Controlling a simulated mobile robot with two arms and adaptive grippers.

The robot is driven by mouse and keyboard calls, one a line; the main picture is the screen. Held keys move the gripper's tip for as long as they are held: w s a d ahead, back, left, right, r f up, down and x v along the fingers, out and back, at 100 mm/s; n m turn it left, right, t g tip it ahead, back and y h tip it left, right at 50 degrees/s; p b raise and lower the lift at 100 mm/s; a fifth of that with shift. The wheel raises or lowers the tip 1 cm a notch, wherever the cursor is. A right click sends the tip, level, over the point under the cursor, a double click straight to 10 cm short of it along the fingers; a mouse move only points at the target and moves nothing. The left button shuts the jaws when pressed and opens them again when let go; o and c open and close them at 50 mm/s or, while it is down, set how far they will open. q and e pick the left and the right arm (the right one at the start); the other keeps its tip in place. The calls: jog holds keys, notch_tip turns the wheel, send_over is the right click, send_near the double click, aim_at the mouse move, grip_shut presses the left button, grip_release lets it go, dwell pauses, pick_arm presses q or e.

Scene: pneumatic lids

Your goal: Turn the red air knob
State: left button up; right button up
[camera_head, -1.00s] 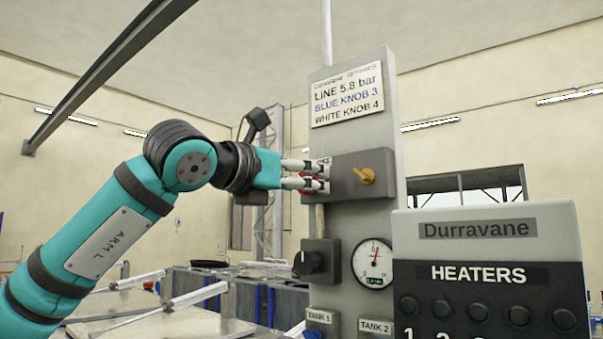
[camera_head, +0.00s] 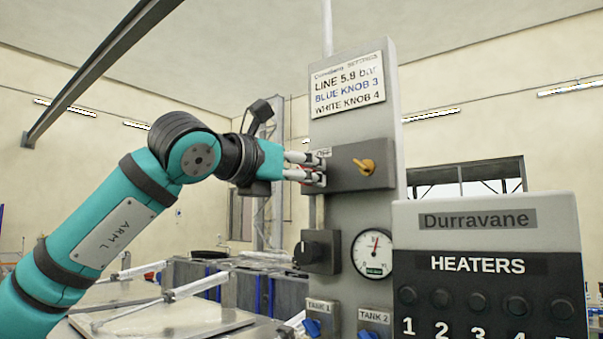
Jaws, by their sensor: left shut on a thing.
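The red air knob (camera_head: 305,175) shows only as a bit of red at the left end of the grey box on the upright panel; my fingers hide most of it. My left gripper (camera_head: 322,169) reaches in from the left and is shut on the red knob. An "OFF" label (camera_head: 323,153) shows just above the fingertips. How far the knob is turned cannot be told. My right gripper is not in view.
An orange lever (camera_head: 364,166) sits right of my fingertips on the same box. Below are a black knob (camera_head: 312,250), a pressure gauge (camera_head: 374,253) and blue tank knobs (camera_head: 312,327). A "HEATERS" box (camera_head: 490,265) stands in front at the right.

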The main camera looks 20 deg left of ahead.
pick_arm(q)
jog(key=shift+m, duration=0.3)
jog(key=m+p, duration=0.3)
jog(key=m, duration=1.4)
dwell(0.6)
jog(key=o, duration=1.2)
jog(key=shift+c, duration=0.2)
jog(key=v, duration=1.2)
